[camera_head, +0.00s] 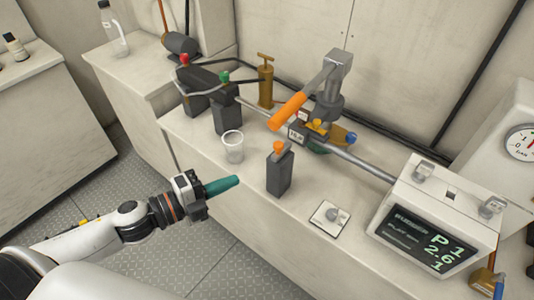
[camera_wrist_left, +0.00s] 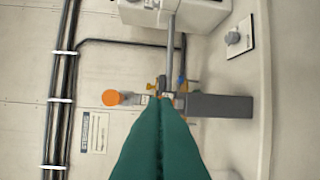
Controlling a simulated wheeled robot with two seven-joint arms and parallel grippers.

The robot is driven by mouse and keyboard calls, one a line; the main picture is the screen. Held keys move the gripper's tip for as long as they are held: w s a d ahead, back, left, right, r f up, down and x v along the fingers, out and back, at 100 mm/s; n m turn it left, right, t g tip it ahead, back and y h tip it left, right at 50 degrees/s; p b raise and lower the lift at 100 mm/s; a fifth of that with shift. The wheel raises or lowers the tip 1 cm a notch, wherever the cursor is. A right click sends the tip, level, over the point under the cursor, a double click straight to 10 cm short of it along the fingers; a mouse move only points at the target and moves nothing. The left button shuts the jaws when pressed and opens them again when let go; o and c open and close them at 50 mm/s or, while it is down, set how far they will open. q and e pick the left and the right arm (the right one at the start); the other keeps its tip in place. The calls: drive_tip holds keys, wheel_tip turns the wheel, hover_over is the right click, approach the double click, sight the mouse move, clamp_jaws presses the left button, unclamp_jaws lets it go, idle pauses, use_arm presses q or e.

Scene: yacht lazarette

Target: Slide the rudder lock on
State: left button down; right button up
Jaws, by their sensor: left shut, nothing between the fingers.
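I cannot tell for sure which part is the rudder lock. A dark grey upright block with an orange knob (camera_head: 280,175) stands on the bench top, right of my left gripper. Behind it, a small labelled fitting (camera_head: 298,132) and a yellow part (camera_head: 318,127) sit by a metal rod (camera_head: 360,164), under a lever with an orange handle (camera_head: 287,111). My left gripper (camera_head: 236,181) has teal fingers pressed together, empty, in front of the bench and apart from the block. In the left wrist view, its fingertips (camera_wrist_left: 160,98) cover part of the rod and fitting; the grey block (camera_wrist_left: 222,106) shows beside them.
A clear cup (camera_head: 232,148) stands left of the block. A plate with a knob (camera_head: 330,217) and a display box marked RUDDER (camera_head: 425,235) are to the right. A brass pump (camera_head: 265,82) and dark blocks (camera_head: 226,112) stand behind. Open floor lies left of the bench.

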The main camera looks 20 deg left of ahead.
sight(276, 148)
use_arm(q)
drive_tip(key=w+a+p+x, duration=0.1)
drive_tip(key=p+x, duration=0.3)
drive_tip(key=x, duration=0.8)
drive_tip(key=shift+w+a+f, duration=0.25)
drive_tip(key=shift+w+a, duration=0.15)
drive_tip(key=shift+w, duration=0.25)
drive_tip(key=shift+w+d+p, duration=0.15)
drive_tip(key=shift+w+d, duration=0.15)
drive_tip(key=shift+w, duration=0.55)
drive_tip(key=shift+w+d+p, duration=0.15)
drive_tip(key=shift+w+d, duration=0.1)
drive_tip(key=shift+w, duration=0.55)
drive_tip(key=shift+r, duration=0.1)
